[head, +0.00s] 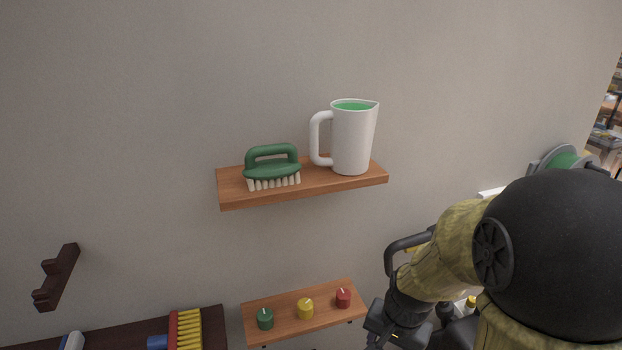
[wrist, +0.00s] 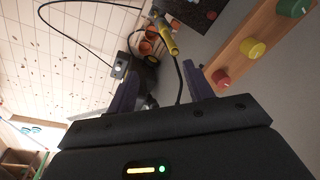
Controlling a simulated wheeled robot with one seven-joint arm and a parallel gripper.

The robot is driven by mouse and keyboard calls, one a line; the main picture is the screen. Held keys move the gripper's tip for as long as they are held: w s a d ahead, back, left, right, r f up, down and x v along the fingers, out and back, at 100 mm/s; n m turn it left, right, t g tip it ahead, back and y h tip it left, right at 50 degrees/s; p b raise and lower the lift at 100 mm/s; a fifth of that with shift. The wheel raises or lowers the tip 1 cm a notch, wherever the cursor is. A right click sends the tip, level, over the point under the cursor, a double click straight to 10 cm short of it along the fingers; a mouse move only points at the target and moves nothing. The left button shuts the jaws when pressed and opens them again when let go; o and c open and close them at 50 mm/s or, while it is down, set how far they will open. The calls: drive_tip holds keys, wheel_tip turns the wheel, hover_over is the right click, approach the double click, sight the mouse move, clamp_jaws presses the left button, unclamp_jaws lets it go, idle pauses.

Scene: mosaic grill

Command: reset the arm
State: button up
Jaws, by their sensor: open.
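My arm (head: 445,250) reaches in from the right in the head view, bent downward, with its dark wrist near the bottom edge. The jaws cannot be made out there. In the wrist view my gripper (wrist: 160,88) is open, its two dark fingers apart, with nothing held between them. Beyond the fingers are a dark cable and a yellow-handled tool (wrist: 166,38), both apart from the fingers as far as I can tell.
An upper wooden shelf (head: 225,188) holds a green brush (head: 272,165) and a white pitcher (head: 352,140). A lower shelf (head: 280,322) close left of my wrist bears green (head: 265,319), yellow (head: 305,309) and red (head: 343,299) knob-like pieces.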

drive_tip(key=n, duration=0.2)
drive_tip(key=s+n, duration=0.1)
drive_tip(key=n, duration=0.1)
drive_tip(key=s+r+n, duration=0.1)
drive_tip(key=n, duration=0.1)
drive_tip(key=shift+s+d+t+b, duration=0.1)
drive_tip(key=shift+s+t+b, duration=0.2)
drive_tip(key=shift+t, duration=0.1)
